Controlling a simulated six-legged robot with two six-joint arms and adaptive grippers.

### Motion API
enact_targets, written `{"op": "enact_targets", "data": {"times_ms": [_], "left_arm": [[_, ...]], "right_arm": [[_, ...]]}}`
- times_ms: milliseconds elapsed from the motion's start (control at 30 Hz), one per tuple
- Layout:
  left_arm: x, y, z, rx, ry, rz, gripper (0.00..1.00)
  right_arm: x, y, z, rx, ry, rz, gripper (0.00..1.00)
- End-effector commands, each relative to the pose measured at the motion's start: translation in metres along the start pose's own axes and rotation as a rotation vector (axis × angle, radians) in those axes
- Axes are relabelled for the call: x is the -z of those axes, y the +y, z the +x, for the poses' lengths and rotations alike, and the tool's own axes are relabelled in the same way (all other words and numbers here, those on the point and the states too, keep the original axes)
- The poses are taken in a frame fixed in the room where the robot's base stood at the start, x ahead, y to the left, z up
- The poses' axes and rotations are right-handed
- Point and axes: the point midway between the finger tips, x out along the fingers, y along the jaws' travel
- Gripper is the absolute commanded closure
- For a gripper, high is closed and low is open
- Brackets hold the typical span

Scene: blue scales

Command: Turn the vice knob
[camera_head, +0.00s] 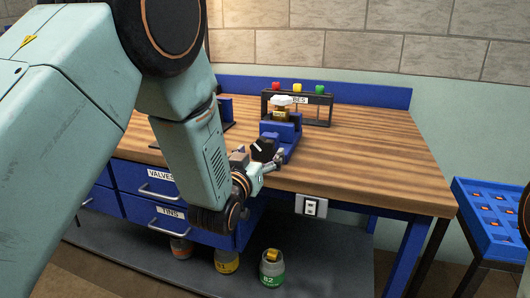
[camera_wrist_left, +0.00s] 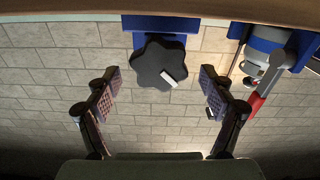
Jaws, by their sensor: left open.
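The vice (camera_head: 283,136) is a blue block on the wooden workbench, with a brass-coloured piece and a white top on it. Its black lobed knob (camera_head: 259,149) faces the front edge of the bench. In the left wrist view the knob (camera_wrist_left: 150,62) shows face-on with a white bar mark pointing to the lower right. My left gripper (camera_head: 263,165) is open and close to the knob. In the left wrist view its two fingers (camera_wrist_left: 160,76) stand apart, with the knob in line between the tips and clear gaps on both sides. My right gripper is not seen.
A rack (camera_head: 297,106) with red, yellow and green knobs stands behind the vice. The workbench (camera_head: 370,170) is clear to the right. A switch box (camera_head: 311,207) sits on its front edge. Jars (camera_head: 272,268) stand below. A blue tray (camera_head: 495,213) is at the right.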

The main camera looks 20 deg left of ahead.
Motion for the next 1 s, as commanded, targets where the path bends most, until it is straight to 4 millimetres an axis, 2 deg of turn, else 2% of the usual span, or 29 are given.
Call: {"op": "enact_targets", "data": {"times_ms": [100,233,600,1000], "left_arm": [[-0.002,0.001,0.015,-0.001,0.0,0.0,0.18],[-0.001,0.002,0.025,-0.002,-0.001,0.0,0.18],[-0.001,0.004,0.028,-0.004,-0.002,0.001,0.18],[-0.001,0.004,0.028,-0.004,-0.002,0.0,0.52]], "right_arm": [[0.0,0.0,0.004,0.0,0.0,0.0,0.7],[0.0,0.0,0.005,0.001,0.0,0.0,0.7],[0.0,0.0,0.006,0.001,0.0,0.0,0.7],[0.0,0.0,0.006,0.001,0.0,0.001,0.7]]}}
